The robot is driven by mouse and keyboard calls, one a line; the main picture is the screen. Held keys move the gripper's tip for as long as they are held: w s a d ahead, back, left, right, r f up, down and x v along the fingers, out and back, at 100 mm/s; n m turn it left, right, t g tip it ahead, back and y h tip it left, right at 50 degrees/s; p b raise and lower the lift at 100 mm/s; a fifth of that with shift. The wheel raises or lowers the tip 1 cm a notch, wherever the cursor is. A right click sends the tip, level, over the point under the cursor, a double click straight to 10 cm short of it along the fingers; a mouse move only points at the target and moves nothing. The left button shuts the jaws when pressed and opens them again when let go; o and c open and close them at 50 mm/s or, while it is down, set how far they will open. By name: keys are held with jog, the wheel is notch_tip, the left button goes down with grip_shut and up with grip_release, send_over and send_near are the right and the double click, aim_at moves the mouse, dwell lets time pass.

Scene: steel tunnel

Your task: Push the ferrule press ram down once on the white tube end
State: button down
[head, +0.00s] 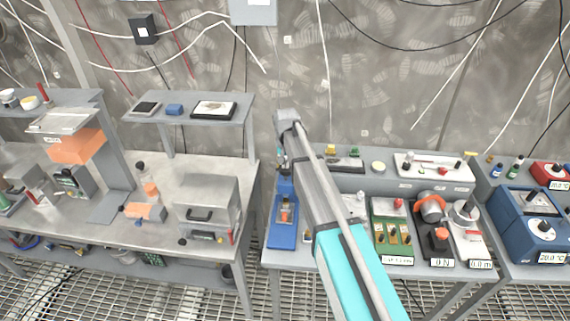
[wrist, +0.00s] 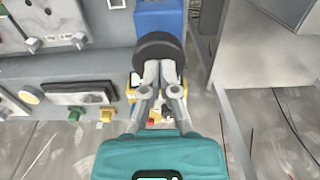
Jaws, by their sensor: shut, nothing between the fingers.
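The blue ferrule press (head: 283,232) stands at the left end of the middle bench, with a small orange part on its base. In the wrist view its blue body (wrist: 160,18) is at the top, with a round black knob (wrist: 157,44) in front of it, which seems to be the ram's top. My gripper (wrist: 160,68) is shut and empty, its fingertips overlapping the knob's edge in the picture. Whether they touch it I cannot tell. In the head view my gripper (head: 282,163) hangs just behind and above the press, small and partly hidden. I cannot make out the white tube end.
To the right stand a green fixture (head: 392,228), an orange-and-black device (head: 433,215) and a white-based device (head: 466,220). A gap separates this bench from the left bench, which carries a grey metal box (head: 207,200). My arm hides part of the middle bench.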

aim_at(286, 170)
jog(key=shift+f, duration=0.1)
notch_tip(286, 170, down, 3)
jog(key=b, duration=0.3)
jog(key=shift+s+f+b, duration=0.1)
jog(key=shift+f+b, duration=0.1)
jog(key=shift+b, duration=0.2)
jog(key=shift+s, duration=0.15)
jog(key=shift+r, duration=0.15)
jog(key=r+p, duration=0.4)
jog(key=p, duration=0.1)
jog(key=shift+w+r, duration=0.25)
jog(key=shift+r, duration=0.15)
notch_tip(286, 170, up, 9)
jog(key=p, duration=0.9)
dwell(0.6)
